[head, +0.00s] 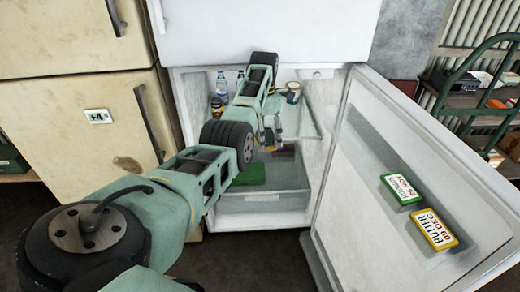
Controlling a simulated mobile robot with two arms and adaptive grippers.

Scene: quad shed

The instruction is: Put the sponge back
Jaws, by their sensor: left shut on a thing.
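A flat green thing (252,174) shows in the clear drawer (290,180) below and left of the gripper, partly behind my arm. I cannot tell what it is. My right gripper is not in view.
The fridge door (350,185) stands open to the right, with a green-edged box (401,189) and a yellow butter box (433,229) on it. Bottles (221,85) and a can (293,92) stand on the upper shelf. A closed cream fridge (85,135) is at left, a green rack (470,75) at right.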

